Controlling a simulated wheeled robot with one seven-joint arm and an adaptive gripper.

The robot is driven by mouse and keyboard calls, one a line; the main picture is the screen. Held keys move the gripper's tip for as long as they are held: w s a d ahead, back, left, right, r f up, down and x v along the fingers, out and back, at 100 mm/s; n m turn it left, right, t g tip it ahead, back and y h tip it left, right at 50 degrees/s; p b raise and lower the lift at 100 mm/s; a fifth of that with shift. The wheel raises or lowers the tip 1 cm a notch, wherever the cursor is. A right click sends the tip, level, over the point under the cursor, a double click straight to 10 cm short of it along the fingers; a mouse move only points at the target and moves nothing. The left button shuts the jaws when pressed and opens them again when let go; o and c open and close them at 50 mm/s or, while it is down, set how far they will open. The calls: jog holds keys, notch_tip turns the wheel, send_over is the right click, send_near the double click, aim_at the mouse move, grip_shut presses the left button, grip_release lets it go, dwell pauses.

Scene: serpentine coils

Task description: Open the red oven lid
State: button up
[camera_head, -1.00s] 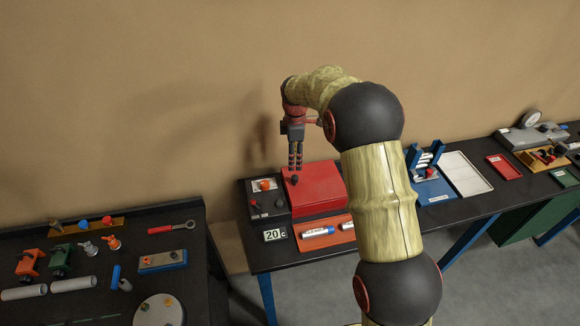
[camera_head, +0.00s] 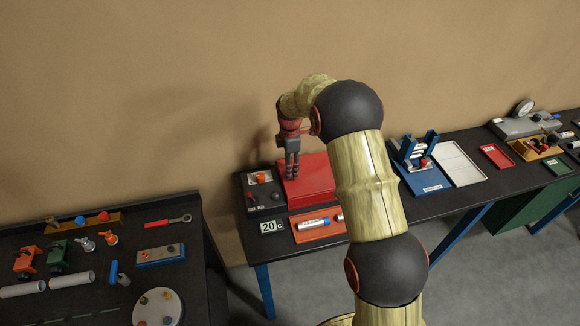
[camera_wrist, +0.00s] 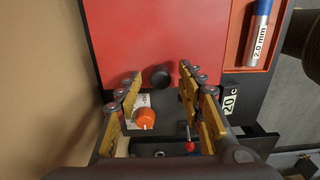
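The red oven lid (camera_head: 318,177) lies closed on the oven at the left end of the right-hand bench. In the wrist view the red lid (camera_wrist: 150,32) fills the upper middle, with a round black knob (camera_wrist: 160,76) near its edge. My gripper (camera_head: 292,175) points down over the lid's left part. In the wrist view my gripper (camera_wrist: 160,82) is open, its fingertips on either side of the knob with gaps visible. The knob is hidden behind the fingers in the head view. I cannot tell how far above the lid the fingertips are.
A control panel with an orange knob (camera_head: 263,178) adjoins the lid, above a "20 C" display (camera_head: 271,227). A blue fixture (camera_head: 418,172) stands to the right. A separate bench (camera_head: 205,260) stands left.

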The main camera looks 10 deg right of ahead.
jog(key=c, duration=0.3)
grip_shut()
dwell(0.6)
